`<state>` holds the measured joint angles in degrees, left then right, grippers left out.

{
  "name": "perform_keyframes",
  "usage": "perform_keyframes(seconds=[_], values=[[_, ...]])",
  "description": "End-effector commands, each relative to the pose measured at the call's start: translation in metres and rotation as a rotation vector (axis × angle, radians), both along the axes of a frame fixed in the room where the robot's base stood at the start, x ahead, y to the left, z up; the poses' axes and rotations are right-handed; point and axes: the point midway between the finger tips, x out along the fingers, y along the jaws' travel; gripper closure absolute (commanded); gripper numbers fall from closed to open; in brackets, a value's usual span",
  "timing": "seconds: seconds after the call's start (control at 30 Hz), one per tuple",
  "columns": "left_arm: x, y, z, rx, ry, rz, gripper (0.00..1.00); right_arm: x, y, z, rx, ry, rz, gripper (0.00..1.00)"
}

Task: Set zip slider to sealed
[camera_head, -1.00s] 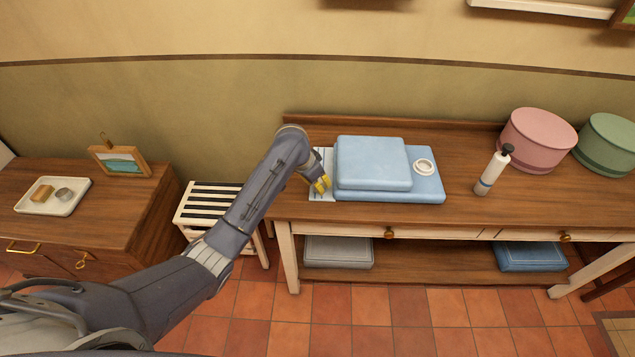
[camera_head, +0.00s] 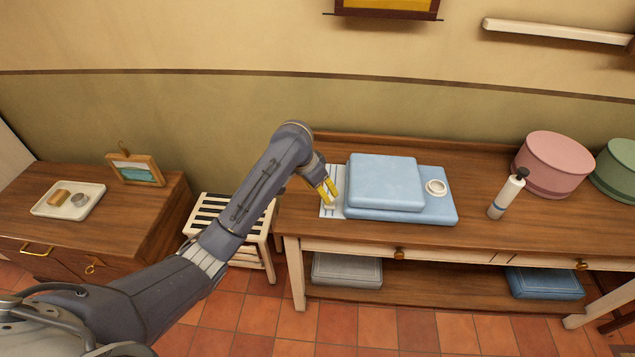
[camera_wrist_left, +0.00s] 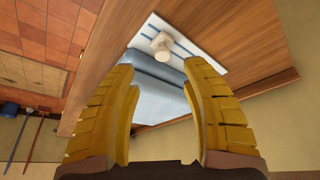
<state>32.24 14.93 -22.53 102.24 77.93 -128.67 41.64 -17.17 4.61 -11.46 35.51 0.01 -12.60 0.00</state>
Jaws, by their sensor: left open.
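A light blue storage bag (camera_head: 445,205) lies flat on the wooden table, with a thick blue block on top and a white valve ring (camera_head: 436,188). Along its left end runs a white strip with blue lines (camera_head: 325,213), also in the left wrist view (camera_wrist_left: 182,38). A small cream zip slider (camera_wrist_left: 161,44) sits on the strip; in the head view it is small beside the fingertips (camera_head: 330,207). My left gripper (camera_head: 329,188) is open above the strip. In the left wrist view, the slider shows beyond and between its yellow fingers (camera_wrist_left: 160,72), apparently ungripped.
A white pump bottle (camera_head: 506,195) and a pink round box (camera_head: 556,163) stand to the right on the table (camera_head: 400,233). A slatted stool (camera_head: 258,240) and a cabinet with a tray (camera_head: 90,195) stand to the left.

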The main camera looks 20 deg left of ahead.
Motion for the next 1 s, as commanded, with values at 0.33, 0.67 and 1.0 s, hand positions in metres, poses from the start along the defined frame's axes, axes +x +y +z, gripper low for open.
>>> perform_keyframes(seconds=[0.33, 0.67, 1.0], values=[[-0.011, 0.009, 0.035, 0.0, -0.002, -0.001, 0.53, 0.0, 0.0, 0.0, 0.0, 0.0, 0.0, 0.56], [-0.014, 0.009, 0.039, 0.001, 0.001, 0.0, 0.53, 0.0, 0.001, 0.0, 0.001, 0.0, 0.0, 0.56], [-0.017, 0.009, 0.033, 0.0, -0.002, 0.002, 0.53, 0.0, 0.001, 0.0, 0.001, 0.0, 0.0, 0.56]])
